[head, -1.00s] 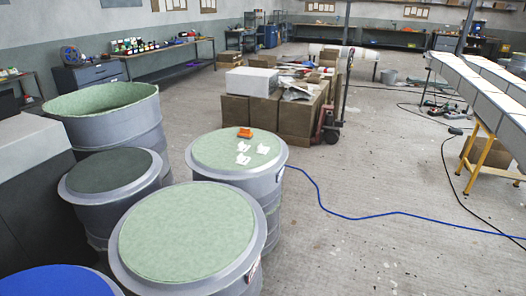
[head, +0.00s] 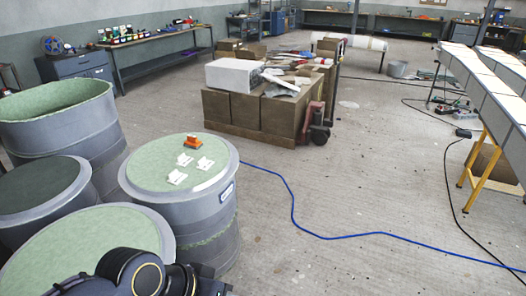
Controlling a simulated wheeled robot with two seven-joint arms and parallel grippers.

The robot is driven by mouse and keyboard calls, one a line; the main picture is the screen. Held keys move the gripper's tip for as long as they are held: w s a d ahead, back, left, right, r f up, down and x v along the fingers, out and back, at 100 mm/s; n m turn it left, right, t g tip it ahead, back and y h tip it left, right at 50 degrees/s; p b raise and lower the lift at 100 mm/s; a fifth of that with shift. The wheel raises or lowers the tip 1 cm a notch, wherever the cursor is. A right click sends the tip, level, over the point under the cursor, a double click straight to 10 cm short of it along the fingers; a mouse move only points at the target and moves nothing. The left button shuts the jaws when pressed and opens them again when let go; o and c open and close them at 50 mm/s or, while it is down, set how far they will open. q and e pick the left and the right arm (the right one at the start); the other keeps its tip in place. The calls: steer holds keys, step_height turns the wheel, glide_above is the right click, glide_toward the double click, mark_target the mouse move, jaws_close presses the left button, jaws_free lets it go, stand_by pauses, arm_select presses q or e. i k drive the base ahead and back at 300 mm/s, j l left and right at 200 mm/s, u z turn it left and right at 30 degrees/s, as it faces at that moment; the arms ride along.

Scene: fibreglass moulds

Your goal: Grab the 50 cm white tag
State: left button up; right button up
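Several small white tags lie flat on the pale green top of a grey drum (head: 142,168) in the head view. One white tag (head: 205,163) is at the right, one white tag (head: 195,171) is in the middle, and one white tag (head: 177,177) is at the front left. Any size marking on them is too small to read. An orange object (head: 192,141) lies just behind them. A dark part of my own arm shows at the bottom left, in front of the drums. Neither gripper's fingers can be seen.
More drums stand close around: a tall open one (head: 55,112), a dark-topped one (head: 38,185) and a green-topped one (head: 75,245). A pallet of boxes (head: 232,108) stands behind. A blue hose (head: 293,205) crosses the open floor at the right.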

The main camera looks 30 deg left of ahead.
mark_target(204, 164)
steer(key=i+u, duration=0.2)
steer(key=i, duration=0.25)
steer(key=i+l+u, duration=0.15)
steer(key=i, duration=0.35)
steer(key=i+l+u, duration=0.2)
steer(key=i, duration=0.25)
steer(key=i+u, duration=0.2)
steer(key=u, duration=0.25)
steer(key=i+u, duration=0.2)
steer(key=u, duration=0.25)
steer(key=i+u, duration=0.2)
steer(key=u, duration=0.2)
steer(key=i+l+u, duration=0.15)
steer(key=u, duration=0.3)
steer(key=i+u, duration=0.3)
steer(key=u, duration=0.15)
steer(key=i+l+u, duration=0.15)
steer(key=u, duration=0.25)
steer(key=i+l+u, duration=0.25)
steer(key=u, duration=0.2)
steer(key=i+l, duration=0.05)
